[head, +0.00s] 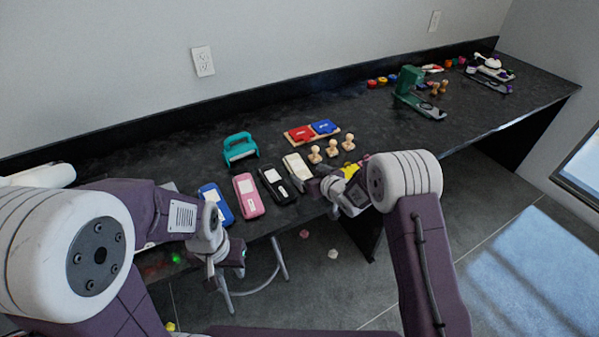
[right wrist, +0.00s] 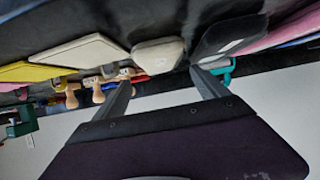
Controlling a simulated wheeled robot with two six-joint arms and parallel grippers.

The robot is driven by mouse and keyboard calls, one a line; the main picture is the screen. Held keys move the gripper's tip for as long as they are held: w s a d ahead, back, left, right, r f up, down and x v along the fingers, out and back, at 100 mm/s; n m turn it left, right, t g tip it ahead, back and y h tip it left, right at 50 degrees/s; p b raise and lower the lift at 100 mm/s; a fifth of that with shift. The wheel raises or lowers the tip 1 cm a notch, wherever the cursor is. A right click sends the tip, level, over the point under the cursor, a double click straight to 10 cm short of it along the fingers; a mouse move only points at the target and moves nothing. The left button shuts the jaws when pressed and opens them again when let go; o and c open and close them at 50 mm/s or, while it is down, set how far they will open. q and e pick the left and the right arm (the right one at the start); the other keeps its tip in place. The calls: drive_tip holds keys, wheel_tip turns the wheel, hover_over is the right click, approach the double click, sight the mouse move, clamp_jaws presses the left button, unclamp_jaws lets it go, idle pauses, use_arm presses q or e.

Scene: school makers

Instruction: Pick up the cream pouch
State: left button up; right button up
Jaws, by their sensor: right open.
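The cream pouch (head: 296,163) lies on the dark counter just right of the black pouch (head: 278,184). In the right wrist view the cream pouch (right wrist: 158,55) shows beyond the gap between my right fingers, and the black pouch (right wrist: 228,37) is to its right. My right gripper (right wrist: 162,77) is open with nothing between its fingers. In the head view my right gripper (head: 322,187) is close beside the cream pouch's right end; whether they touch is unclear.
A pink pouch (head: 249,195) and a blue pouch (head: 215,203) lie to the left. Wooden stamps (head: 331,149), a tray of red and blue pads (head: 312,132) and a teal punch (head: 240,148) stand behind. A green press (head: 412,92) is farther right. Counter between stamps and press is clear.

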sight(300, 170)
drive_tip(key=x, duration=0.5)
drive_tip(key=shift+a+f, duration=0.15)
drive_tip(key=shift+f, duration=0.15)
drive_tip(key=shift+s+r, duration=0.1)
drive_tip(key=c, duration=1.4)
